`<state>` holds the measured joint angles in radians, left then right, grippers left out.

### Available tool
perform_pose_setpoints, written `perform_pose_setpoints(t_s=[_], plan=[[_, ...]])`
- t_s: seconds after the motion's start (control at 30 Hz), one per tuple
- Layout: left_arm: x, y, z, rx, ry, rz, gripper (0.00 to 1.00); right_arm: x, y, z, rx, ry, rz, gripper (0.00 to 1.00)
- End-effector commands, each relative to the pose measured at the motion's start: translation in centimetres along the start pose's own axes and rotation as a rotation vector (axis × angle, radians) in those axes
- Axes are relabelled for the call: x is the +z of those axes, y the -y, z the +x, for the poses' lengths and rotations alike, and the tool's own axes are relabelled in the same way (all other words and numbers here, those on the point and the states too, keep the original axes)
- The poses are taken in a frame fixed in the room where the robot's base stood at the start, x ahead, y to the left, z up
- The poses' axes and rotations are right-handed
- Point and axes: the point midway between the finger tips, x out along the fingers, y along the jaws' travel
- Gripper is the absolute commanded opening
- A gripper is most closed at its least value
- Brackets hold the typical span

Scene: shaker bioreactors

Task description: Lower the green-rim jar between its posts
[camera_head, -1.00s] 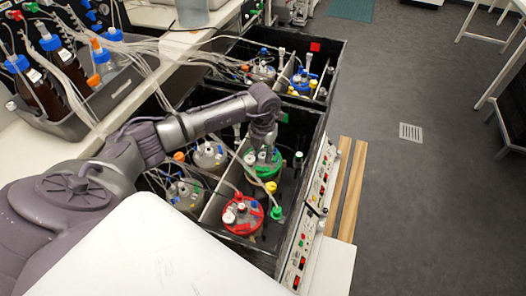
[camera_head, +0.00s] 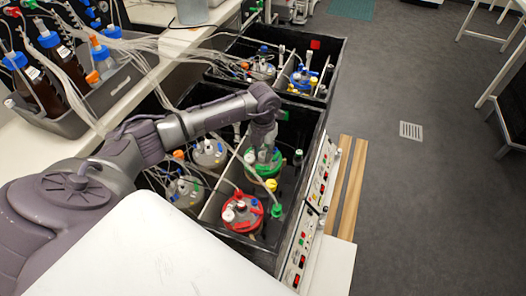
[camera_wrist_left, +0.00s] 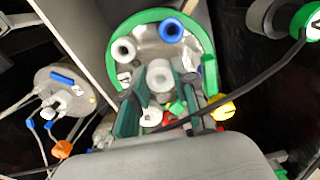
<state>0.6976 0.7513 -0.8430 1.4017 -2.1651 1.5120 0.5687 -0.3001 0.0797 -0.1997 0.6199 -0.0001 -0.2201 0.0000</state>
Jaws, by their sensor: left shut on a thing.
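The green-rim jar (camera_head: 276,163) is in the near black box, behind the red-rim jar. In the left wrist view its green rim (camera_wrist_left: 204,44) and grey lid with white and blue ports fill the upper middle. My left gripper (camera_head: 264,146) is above the lid, pointing down. In the left wrist view its two green fingers (camera_wrist_left: 160,98) are shut on the jar's middle port (camera_wrist_left: 160,74). A green-capped post (camera_head: 297,156) stands right of the jar, and another green piece (camera_head: 277,210) is nearer, by the red-rim jar. The jar's base is hidden. My right gripper is out of view.
The red-rim jar (camera_head: 243,213) stands in front, and two grey-lidded jars (camera_head: 209,153) are left of a divider (camera_head: 217,193). Tubes cross the box. A dark tube (camera_wrist_left: 240,100) passes close to the fingers. A second box (camera_head: 333,62) is behind.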

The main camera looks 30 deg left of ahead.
Motion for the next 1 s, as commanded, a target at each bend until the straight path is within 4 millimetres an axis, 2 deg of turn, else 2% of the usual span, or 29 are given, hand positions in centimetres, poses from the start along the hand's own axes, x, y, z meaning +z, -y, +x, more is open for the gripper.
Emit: perform_pose_setpoints(t_s=[0.6,1.0], plan=[[0.1,0.0,1.1,-0.002,0.004,-0.001,0.00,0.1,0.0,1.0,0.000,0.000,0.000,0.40],[0.1,0.0,1.1,-0.001,0.004,0.000,0.00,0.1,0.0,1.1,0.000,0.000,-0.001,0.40]])
